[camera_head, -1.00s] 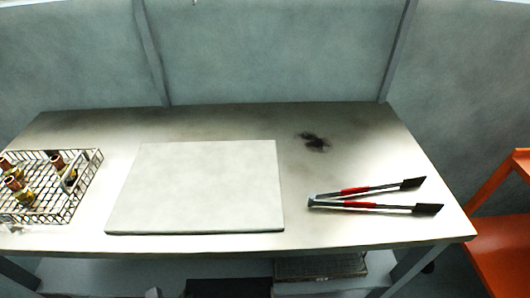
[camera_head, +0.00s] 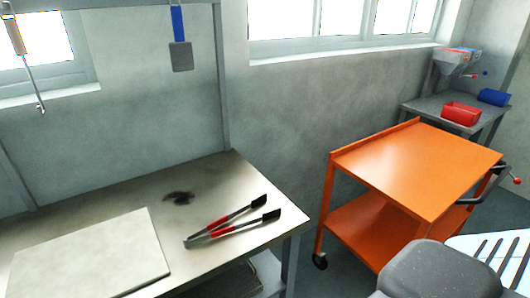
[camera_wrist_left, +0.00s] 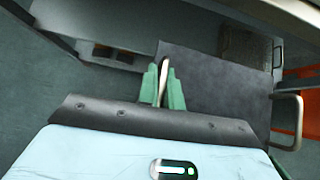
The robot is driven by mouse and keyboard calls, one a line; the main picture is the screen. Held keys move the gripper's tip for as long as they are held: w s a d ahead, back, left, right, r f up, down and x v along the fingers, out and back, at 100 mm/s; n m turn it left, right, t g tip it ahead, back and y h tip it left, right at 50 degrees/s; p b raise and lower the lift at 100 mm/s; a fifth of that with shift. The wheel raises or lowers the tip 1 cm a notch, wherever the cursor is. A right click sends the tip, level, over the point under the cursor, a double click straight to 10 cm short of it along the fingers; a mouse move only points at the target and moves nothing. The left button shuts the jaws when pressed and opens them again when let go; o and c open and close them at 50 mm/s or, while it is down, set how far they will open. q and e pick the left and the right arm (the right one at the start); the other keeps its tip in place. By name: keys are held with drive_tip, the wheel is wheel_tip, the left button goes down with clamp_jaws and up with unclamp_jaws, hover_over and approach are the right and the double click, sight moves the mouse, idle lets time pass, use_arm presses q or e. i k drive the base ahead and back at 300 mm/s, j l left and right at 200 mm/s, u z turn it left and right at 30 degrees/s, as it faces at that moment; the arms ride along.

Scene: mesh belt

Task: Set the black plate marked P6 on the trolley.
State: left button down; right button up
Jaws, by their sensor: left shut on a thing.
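The black plate (camera_wrist_left: 222,85) shows in the left wrist view as a dark flat panel with a pale loop handle at its right side. No P6 mark can be read from here. My left gripper (camera_wrist_left: 163,85) has green fingers shut on the plate's other pale handle, at its left side. The orange trolley (camera_head: 418,165) stands right of the bench in the head view. Its top is bare, with a lower shelf beneath. Neither the plate nor a gripper's fingers show in the head view, and my right gripper is in neither view.
The steel bench (camera_head: 100,212) carries a pale board (camera_head: 90,255) and red-handled tongs (camera_head: 232,222). A raised lip runs along the trolley's wall side, and a black handle (camera_head: 490,185) is at its right. Red (camera_head: 461,113) and blue (camera_head: 494,97) bins stand behind it.

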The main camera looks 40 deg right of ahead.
sight(396, 173)
drive_tip(key=k+l+z, duration=0.15)
drive_tip(key=l, duration=1.25)
drive_tip(key=k+l+z, duration=0.2)
drive_tip(key=l, duration=1.15)
drive_tip(key=i+l, duration=0.15)
drive_tip(key=l, duration=0.2)
drive_tip(key=i+l+z, duration=0.1)
drive_tip(key=l, duration=0.25)
drive_tip(key=i+l+z, duration=0.15)
drive_tip(key=i+l, duration=0.55)
drive_tip(key=i, duration=0.2)
